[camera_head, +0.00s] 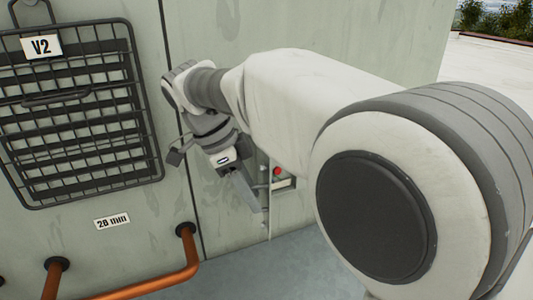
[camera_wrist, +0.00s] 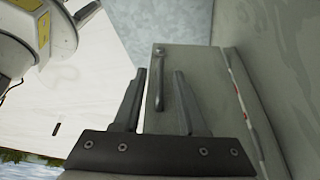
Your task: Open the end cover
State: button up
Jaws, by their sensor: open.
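In the wrist view, a grey-green panel that looks like the end cover (camera_wrist: 205,85) has a slim grey bar handle (camera_wrist: 159,66) near its left edge. My gripper (camera_wrist: 159,74) is open, one finger on each side of the handle in the picture. I cannot tell whether the fingers are level with the handle or short of it; no contact shows. In the head view my gripper (camera_head: 262,207) points down beside the cabinet wall, and the arm hides most of the area around it. The cover is not clearly visible there.
The cabinet has a black grille (camera_head: 85,110) marked V2, a 28 mm label (camera_head: 112,221) and copper pipes (camera_head: 150,282) low at left. A red knob (camera_head: 277,171) shows just right of my gripper. In the wrist view, a wall (camera_wrist: 280,70) stands close at right.

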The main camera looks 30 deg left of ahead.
jog(key=p+v, duration=0.4)
jog(key=v, duration=1.2)
jog(key=shift+r, duration=0.4)
jog(key=w+d+r+n+y, duration=0.1)
jog(key=w+d+n, duration=0.2)
jog(key=d, duration=0.9)
jog(key=w+d+n+y, duration=0.2)
jog(key=w+d+n, duration=0.1)
jog(key=d, duration=0.9)
jog(key=s+d+f+n+t, duration=0.1)
jog(key=s+d+f+n, duration=0.1)
jog(key=s+d+f, duration=0.2)
jog(key=s+d+f+n+t, duration=0.1)
jog(key=s+d+f, duration=0.2)
jog(key=d, duration=0.5)
jog(key=s+d+f+n+t+y, duration=0.1)
jog(key=s+d+f+n, duration=0.1)
jog(key=s+d+f, duration=0.2)
jog(key=d+f, duration=0.1)
jog(key=d, duration=0.2)
jog(key=shift+s+f+n, duration=0.3)
jog(key=shift+f, duration=0.05)
